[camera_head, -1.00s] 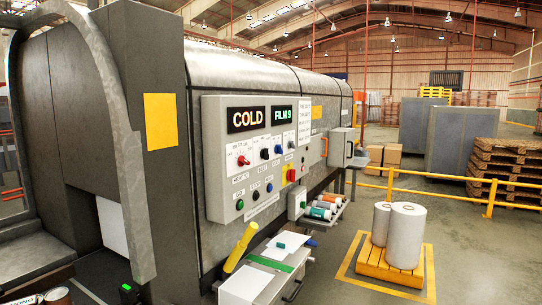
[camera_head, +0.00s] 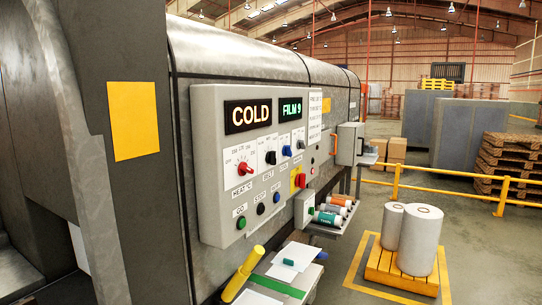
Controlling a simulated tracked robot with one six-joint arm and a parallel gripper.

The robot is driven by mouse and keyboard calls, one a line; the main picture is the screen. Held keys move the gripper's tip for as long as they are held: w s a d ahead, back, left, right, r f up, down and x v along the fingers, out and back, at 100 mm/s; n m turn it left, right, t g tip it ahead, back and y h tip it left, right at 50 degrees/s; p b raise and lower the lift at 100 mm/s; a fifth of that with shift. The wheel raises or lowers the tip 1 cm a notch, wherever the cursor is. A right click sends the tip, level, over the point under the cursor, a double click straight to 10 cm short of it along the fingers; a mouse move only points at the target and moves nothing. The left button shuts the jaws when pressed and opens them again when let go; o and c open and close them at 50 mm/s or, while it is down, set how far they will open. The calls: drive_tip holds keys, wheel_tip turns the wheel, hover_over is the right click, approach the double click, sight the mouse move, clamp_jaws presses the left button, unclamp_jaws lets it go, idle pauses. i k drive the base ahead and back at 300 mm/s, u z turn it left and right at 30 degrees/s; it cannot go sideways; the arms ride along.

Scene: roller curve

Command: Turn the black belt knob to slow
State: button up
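The black belt knob (camera_head: 271,157) sits on a white dial plate on the grey control panel (camera_head: 208,190), between a red knob (camera_head: 243,168) on the left and a blue knob (camera_head: 287,151) on the right. A BELT label is below it. The dial's small lettering and the knob's exact pointing are too small to read. My gripper is not in view, and nothing touches the knob.
Green (camera_head: 241,222), black (camera_head: 261,209) and blue (camera_head: 276,197) push buttons and a red button (camera_head: 300,180) are near. A cluttered shelf (camera_head: 275,283) with a yellow cylinder (camera_head: 243,275) juts out below.

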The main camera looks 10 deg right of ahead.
sight(271, 156)
drive_tip(key=z, duration=0.05)
drive_tip(key=i, duration=0.9)
